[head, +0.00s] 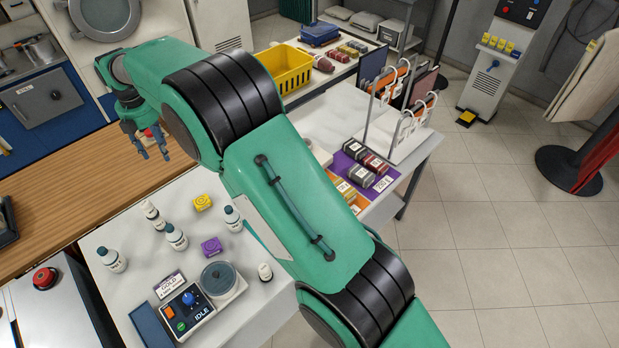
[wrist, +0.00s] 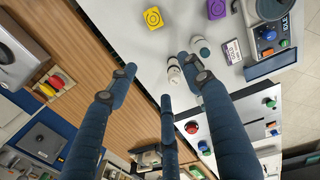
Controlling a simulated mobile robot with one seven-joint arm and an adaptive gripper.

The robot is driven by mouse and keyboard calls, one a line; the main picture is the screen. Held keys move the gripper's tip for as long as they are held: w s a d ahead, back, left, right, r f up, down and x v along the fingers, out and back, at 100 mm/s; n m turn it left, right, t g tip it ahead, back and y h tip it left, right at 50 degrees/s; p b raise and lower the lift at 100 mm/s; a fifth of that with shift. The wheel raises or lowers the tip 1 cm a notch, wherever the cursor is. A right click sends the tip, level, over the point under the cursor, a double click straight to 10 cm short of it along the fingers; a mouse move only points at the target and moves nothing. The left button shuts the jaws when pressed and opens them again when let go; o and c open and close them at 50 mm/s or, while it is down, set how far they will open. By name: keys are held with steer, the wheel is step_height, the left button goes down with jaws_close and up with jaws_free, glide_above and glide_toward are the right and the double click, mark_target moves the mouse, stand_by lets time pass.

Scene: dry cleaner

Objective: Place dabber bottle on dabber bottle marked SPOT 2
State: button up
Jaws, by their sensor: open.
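I cannot read a SPOT 2 mark on any. My gripper (head: 157,150) is open and empty, above the wooden counter behind the bottles. In the wrist view, its spread fingers (wrist: 157,75) have bottles (wrist: 174,74) beyond the right fingertip.
A yellow block (head: 202,202) and a purple block (head: 211,247) sit among the bottles. A control box (head: 187,311) reading IDLE and a small sign (head: 169,285) stand in front. A red button (head: 45,278) is at the left. My arm hides the counter's right part.

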steer(key=w+d+r+m, duration=0.1)
steer(key=d+r+m, duration=0.2)
steer(key=d+r, duration=0.6)
steer(key=w+d+r+m, duration=0.2)
steer(key=d+r+m, duration=0.3)
steer(key=d, duration=0.6)
steer(key=s+d+r+m+t, duration=0.1)
steer(key=s+d+r+m, duration=0.1)
steer(key=d+r, duration=0.35)
steer(key=s+d+r+m+t, duration=0.1)
steer(key=s+d+r+m, duration=0.15)
steer(key=d, duration=0.65)
steer(key=s+d+r+m, duration=0.2)
steer(key=s+d+r, duration=0.1)
steer(key=d, duration=0.5)
steer(key=s+d+r+m+t, duration=0.2)
steer(key=s+d+m, duration=0.5)
steer(key=s+d, duration=0.8)
steer(key=s+d+f+m, duration=0.3)
steer(key=s+d+m, duration=0.1)
steer(key=s+d, duration=0.2)
steer(key=s+d+f+m+t, duration=0.1)
steer(key=s+d+f+m, duration=0.2)
steer(key=s+d, duration=0.3)
steer(key=s, duration=0.2)
steer(key=shift+s+f+m+h, duration=0.3)
steer(key=shift+s+f+m, duration=0.05)
steer(key=shift+f, duration=0.1)
